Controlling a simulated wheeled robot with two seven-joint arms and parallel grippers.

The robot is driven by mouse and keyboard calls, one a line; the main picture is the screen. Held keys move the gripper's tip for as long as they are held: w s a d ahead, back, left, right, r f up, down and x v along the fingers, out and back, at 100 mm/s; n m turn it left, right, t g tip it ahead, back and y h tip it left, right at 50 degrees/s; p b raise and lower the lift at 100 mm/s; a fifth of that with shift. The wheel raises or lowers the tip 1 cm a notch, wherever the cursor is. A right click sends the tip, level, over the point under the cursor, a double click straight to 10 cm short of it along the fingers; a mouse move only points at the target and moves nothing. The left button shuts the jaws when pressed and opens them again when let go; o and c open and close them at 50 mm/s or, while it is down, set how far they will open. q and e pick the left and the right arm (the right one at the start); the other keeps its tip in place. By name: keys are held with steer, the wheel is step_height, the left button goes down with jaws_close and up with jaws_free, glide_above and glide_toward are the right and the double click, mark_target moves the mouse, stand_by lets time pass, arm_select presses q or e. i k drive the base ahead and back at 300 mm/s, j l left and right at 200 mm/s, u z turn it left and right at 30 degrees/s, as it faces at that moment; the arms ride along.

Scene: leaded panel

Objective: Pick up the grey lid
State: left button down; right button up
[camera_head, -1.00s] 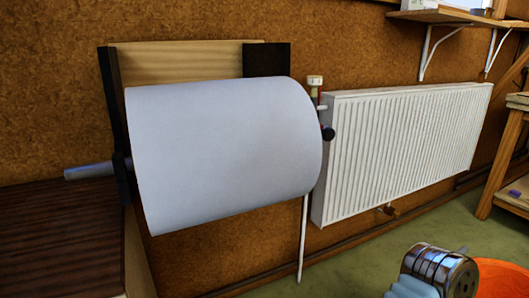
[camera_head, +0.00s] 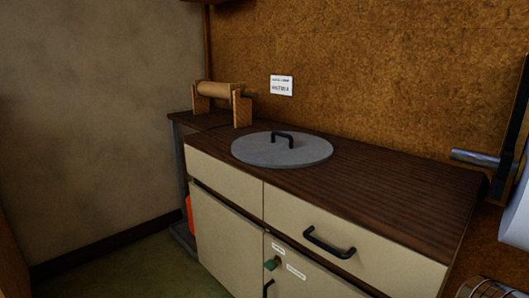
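The grey lid (camera_head: 265,151) is a flat round disc with a black arched handle (camera_head: 283,136) on top. Neither of my grippers can be made out in the head view.
The cabinet top (camera_head: 390,195) is clear to the right of the lid. A wooden roller stand (camera_head: 217,92) stands behind it on the left.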

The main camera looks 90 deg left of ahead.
mark_target(277, 150)
steer(key=u, duration=2.85)
steer(key=j+z, duration=0.1)
steer(key=z, duration=1)
steer(key=j+z, duration=0.35)
steer(key=j, duration=0.15)
steer(key=k+j+z, duration=0.1)
steer(key=j+z, duration=0.25)
steer(key=j, duration=0.15)
steer(key=k+j+z, duration=0.15)
steer(key=j+z, duration=0.2)
steer(key=j, duration=0.15)
